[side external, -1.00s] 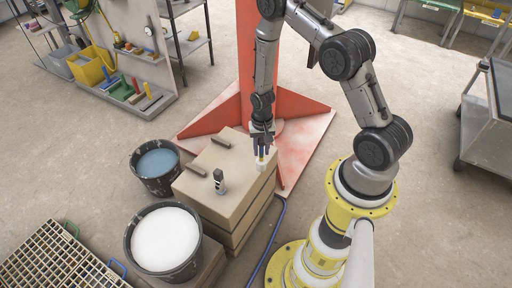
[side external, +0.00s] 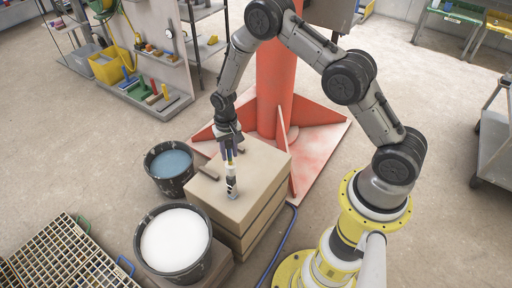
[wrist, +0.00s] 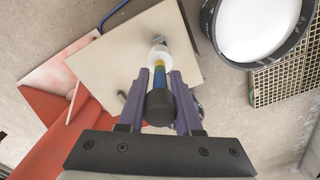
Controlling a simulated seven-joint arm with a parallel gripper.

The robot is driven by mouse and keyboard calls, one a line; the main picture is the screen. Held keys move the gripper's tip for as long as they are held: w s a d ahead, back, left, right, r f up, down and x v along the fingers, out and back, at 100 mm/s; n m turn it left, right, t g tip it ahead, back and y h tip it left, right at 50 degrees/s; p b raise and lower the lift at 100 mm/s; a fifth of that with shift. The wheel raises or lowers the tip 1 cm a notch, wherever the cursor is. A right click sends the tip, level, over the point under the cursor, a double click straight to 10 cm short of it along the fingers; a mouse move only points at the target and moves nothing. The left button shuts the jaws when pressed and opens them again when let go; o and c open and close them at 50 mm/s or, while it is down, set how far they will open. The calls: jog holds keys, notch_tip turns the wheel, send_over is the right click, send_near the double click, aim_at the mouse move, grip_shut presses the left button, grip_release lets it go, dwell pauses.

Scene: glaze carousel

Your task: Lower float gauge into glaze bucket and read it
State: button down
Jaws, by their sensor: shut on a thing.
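My gripper (side external: 231,145) is shut on the float gauge (side external: 229,160), holding it above the stacked tan boxes. In the wrist view the gauge shows a black cap (wrist: 160,106) between the purple fingers (wrist: 161,92), with yellow, green and blue bands and a white float beyond. A black bucket of white liquid (side external: 174,240) stands front left of the boxes. In the wrist view this bucket (wrist: 256,26) is at upper right, apart from the gauge. A second bucket of blue liquid (side external: 171,164) stands behind it. The gauge's lower end overlaps the striped piece in the side view.
A small black-and-white striped piece (side external: 232,188) stands on the tan boxes (side external: 262,172). A metal grate (side external: 62,258) lies at lower left. A red column (side external: 284,85) with fins stands behind. A tool rack (side external: 145,80) is at back left.

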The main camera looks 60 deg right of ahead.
jog(key=w+a+n, duration=0.3)
jog(key=a+n, duration=0.1)
jog(key=a, duration=1)
jog(key=w+a+n, duration=0.3)
jog(key=w+a, duration=0.1)
jog(key=a, duration=1)
notch_tip(320, 180, down, 22)
jog(key=shift+s+d+f, duration=0.15)
jog(key=shift+s+d, duration=0.05)
jog(key=shift+d, duration=0.2)
jog(key=c, duration=0.5)
grip_release()
